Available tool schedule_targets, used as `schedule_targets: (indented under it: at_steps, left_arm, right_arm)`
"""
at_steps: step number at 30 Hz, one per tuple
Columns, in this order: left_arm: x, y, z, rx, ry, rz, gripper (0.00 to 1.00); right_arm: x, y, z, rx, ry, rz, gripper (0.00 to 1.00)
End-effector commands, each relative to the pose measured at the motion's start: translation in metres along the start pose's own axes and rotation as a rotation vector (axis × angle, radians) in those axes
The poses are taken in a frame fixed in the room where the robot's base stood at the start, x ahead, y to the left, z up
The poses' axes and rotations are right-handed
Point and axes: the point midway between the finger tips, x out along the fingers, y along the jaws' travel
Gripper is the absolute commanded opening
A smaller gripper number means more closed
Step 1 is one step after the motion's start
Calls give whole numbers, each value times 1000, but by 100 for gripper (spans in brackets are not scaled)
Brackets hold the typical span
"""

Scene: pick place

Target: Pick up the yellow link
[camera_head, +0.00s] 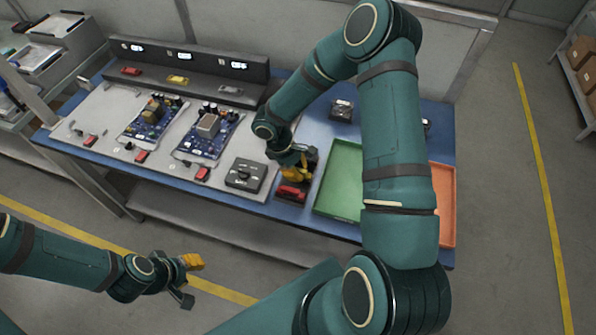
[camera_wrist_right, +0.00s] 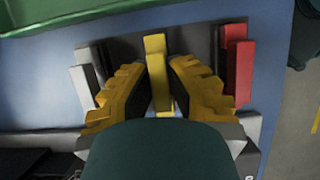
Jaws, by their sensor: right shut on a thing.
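The yellow link (camera_wrist_right: 155,46) is a narrow bar, seen in the right wrist view between the yellow ridged fingers of my right gripper (camera_wrist_right: 158,72). The right gripper is shut on it, over a dark holder (camera_wrist_right: 127,50). In the head view my right gripper (camera_head: 298,170) is over the right part of the bench, just behind red pieces; the link cannot be told apart from the yellow fingers there. My left gripper (camera_head: 188,280) is in front of the bench, low in the head view, with its fingers apart and empty.
Red links (camera_wrist_right: 242,72) stand right of the fingers and grey links (camera_wrist_right: 82,86) left. In the head view a green tray (camera_head: 340,180) lies right of the gripper, and an orange tray (camera_head: 446,205) lies farther right. A dark box (camera_head: 246,174) sits to the left.

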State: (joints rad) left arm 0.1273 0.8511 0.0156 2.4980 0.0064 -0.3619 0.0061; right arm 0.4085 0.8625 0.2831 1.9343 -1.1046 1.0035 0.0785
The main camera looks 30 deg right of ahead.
Motion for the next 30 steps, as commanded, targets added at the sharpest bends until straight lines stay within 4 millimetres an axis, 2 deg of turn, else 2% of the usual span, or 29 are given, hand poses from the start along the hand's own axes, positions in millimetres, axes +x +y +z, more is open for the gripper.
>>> schedule_targets:
  at_steps: [5,18,24,30]
  left_arm:
    - [-2,1,-1,0,1,0,38]
    - [-12,4,-6,-3,12,-1,38]
    - [-15,6,-7,-4,14,-1,38]
    - [-19,7,-7,-4,13,-1,38]
  right_arm:
    - [-9,0,4,1,0,1,0]
    - [-80,0,33,2,1,2,0]
    - [-95,0,39,1,-1,0,0]
    - [-101,0,42,0,-1,0,0]
